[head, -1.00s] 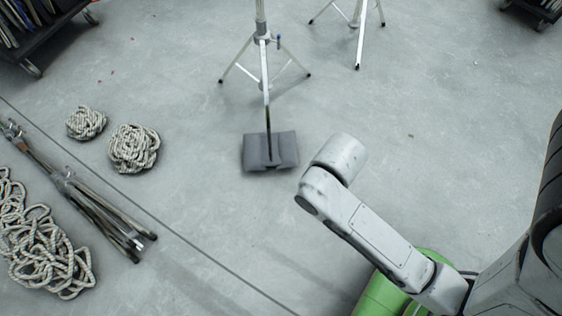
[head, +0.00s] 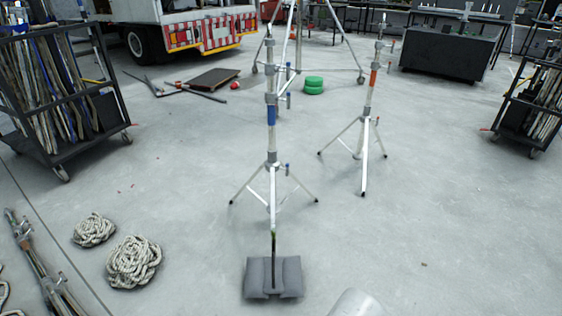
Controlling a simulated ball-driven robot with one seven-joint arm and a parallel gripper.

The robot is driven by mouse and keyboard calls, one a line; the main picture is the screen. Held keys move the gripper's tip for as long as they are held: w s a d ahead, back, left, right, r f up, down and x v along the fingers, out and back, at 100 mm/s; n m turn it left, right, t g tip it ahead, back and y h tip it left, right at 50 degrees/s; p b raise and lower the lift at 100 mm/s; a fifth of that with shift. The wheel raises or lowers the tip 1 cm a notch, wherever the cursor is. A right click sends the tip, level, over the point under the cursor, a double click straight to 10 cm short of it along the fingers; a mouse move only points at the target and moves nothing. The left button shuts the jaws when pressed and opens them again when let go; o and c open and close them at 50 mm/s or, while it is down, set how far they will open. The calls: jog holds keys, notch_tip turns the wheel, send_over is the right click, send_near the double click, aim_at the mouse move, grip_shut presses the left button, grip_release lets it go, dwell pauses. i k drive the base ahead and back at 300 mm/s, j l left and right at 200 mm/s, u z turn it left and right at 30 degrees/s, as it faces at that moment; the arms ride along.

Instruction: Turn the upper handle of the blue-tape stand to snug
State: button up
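The blue-tape stand (head: 271,150) stands upright on its tripod legs near the middle of the head view, with a band of blue tape (head: 271,115) around its column. Its upper handle (head: 289,99) is a small blue-grey piece on the right of the column, above the tape. A lower handle (head: 287,169) shows at the tripod collar. A dark grey sandbag (head: 273,277) lies at the near leg. My gripper is not in view; only a rounded piece of my arm shows at the bottom edge.
A stand with orange tape (head: 373,79) is close behind on the right. Rope coils (head: 134,262) and folded stands (head: 42,262) lie at left. Loaded carts stand left (head: 62,150) and right (head: 530,118). Floor right of the sandbag is clear.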

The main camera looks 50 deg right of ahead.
aim_at(287, 71)
jog(key=i+l, duration=0.1)
jog(key=l, duration=0.3)
jog(key=i+l, duration=0.15)
jog(key=l, duration=0.2)
jog(key=i+l, duration=0.1)
jog(key=l, duration=0.3)
jog(key=i+l, duration=0.1)
jog(key=l, duration=0.25)
jog(key=i+u, duration=0.05)
